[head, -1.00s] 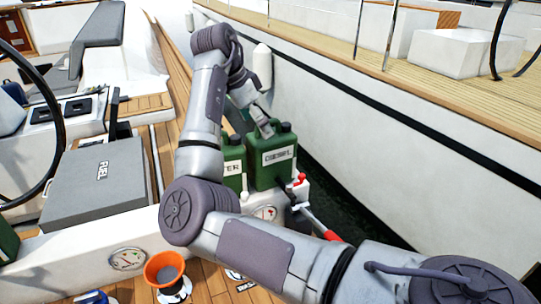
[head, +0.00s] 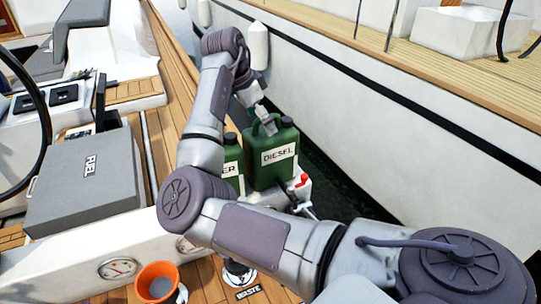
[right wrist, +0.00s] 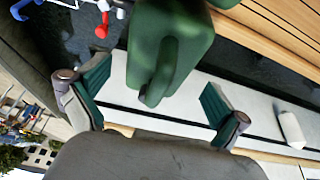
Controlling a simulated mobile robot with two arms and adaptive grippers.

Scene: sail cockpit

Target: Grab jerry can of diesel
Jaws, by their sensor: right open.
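The green jerry can labelled DIESEL (head: 275,158) stands upright beside a second green can (head: 232,165), whose label shows only "ER". My right gripper (head: 265,120) is at the top of the diesel can, by its handle. In the right wrist view the fingers of my right gripper (right wrist: 155,100) are spread apart, with the green can's handle (right wrist: 170,70) reaching between them. Neither finger visibly closes on it. My left gripper is not in view.
A grey FUEL box (head: 90,180) and a steering wheel are at left. An orange funnel (head: 158,282) stands on the deck in front. A red-tipped lever (head: 302,181) is right of the diesel can. A white neighbouring hull (head: 400,130) rises beyond a narrow water gap.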

